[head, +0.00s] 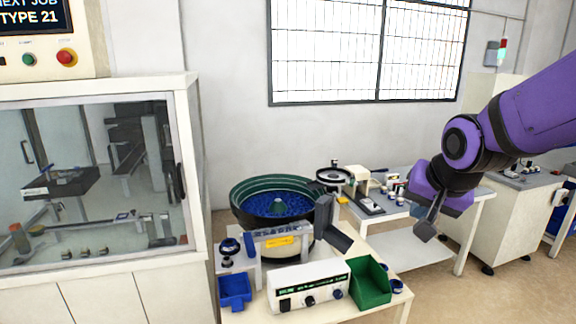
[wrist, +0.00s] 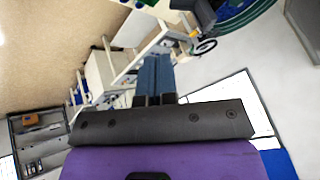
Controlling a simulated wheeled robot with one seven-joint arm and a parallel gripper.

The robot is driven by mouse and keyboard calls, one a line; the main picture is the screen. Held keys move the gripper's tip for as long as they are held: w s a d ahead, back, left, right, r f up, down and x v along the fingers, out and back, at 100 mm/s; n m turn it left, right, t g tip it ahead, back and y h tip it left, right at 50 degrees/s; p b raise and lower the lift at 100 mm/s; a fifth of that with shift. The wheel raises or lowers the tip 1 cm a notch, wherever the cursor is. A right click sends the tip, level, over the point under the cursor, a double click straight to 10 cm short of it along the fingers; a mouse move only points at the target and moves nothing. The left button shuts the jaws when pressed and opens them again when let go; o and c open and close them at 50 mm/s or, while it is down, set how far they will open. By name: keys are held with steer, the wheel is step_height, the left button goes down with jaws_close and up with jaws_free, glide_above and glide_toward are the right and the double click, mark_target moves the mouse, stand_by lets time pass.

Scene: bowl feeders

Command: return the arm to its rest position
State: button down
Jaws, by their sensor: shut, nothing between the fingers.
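My purple arm reaches in from the right in the head view. My gripper (head: 428,228) hangs at its end, in the air in front of the back bench and to the right of the bowl feeder. It also shows in the wrist view (wrist: 153,62), where its fingers are together with nothing held. The fingers touch nothing that I can see.
A bowl feeder (head: 270,202) with blue parts stands on the front bench. A white control box (head: 308,284), a green bin (head: 370,284) and a blue bin (head: 234,289) are beside it. An enclosed machine (head: 188,170) stands at left. Floor is free below my gripper.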

steer(key=s+d+r+n, duration=0.2)
steer(key=s+d+r, duration=0.1)
steer(key=s, duration=0.6)
steer(key=s+d+r+n+g, duration=0.1)
steer(key=s+d+r+n, duration=0.1)
steer(key=s, duration=0.6)
steer(key=shift+s+d+r+n+h, duration=0.3)
steer(key=shift+s+d+r+n, duration=0.1)
steer(key=shift+d+r, duration=0.2)
steer(key=shift+w, duration=0.1)
stand_by(5.6)
